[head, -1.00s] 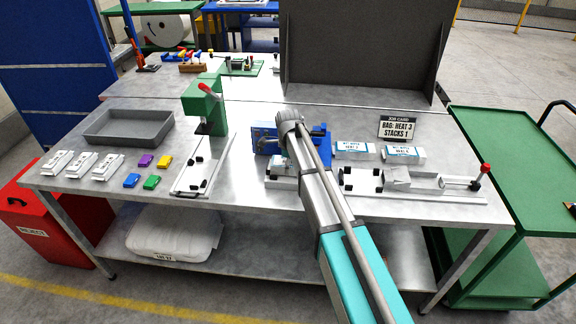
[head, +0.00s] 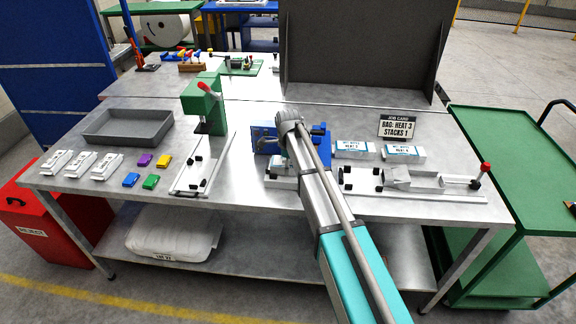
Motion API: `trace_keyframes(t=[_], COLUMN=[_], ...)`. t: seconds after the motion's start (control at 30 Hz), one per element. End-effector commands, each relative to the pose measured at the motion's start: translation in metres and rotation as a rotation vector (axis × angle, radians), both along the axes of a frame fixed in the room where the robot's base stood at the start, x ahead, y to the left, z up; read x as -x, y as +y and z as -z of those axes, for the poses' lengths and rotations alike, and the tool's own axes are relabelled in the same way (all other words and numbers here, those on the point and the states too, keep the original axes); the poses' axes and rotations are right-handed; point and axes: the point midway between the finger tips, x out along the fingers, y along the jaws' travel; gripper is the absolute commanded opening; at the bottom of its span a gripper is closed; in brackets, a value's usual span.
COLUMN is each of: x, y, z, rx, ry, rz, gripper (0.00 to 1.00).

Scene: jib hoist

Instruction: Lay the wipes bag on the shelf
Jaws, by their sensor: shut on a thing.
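My gripper (head: 284,157) is mostly hidden behind my arm, low at a blue fixture (head: 263,138) near the middle of the bench's front half. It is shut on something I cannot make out. A white block (head: 284,171) shows just under it. Two white packets with blue-edged labels, one (head: 352,150) and another (head: 404,153), lie to the right of my arm; their print is too small to read surely. A large white bag (head: 172,236) with a small tag lies on the lower shelf (head: 258,262), left of my arm. I cannot tell which is the wipes bag.
A grey tray (head: 127,138), a green press (head: 204,108), white cases and small coloured blocks stand on the left. A slide fixture (head: 410,180) and job card (head: 397,126) are at right. A green cart (head: 500,160) stands beside the bench. The lower shelf's middle looks clear.

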Motion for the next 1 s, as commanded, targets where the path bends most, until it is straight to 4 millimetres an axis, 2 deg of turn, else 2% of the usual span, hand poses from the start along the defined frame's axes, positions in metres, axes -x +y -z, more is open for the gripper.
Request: trace_keyframes(t=[0.2,0.23,0.3,0.77,1.0], x=[0.0,0.0,0.0,0.0,0.0], y=[0.0,0.0,0.0,0.001,0.001], z=[0.002,0.002,0.002,0.001,-0.009], rx=[0.0,0.0,0.0,0.0,0.0], ry=[0.0,0.0,0.0,0.0,0.0], rz=[0.0,0.0,-0.001,-0.001,-0.001], gripper=[0.38,0.91,1.0,1.0,1.0])
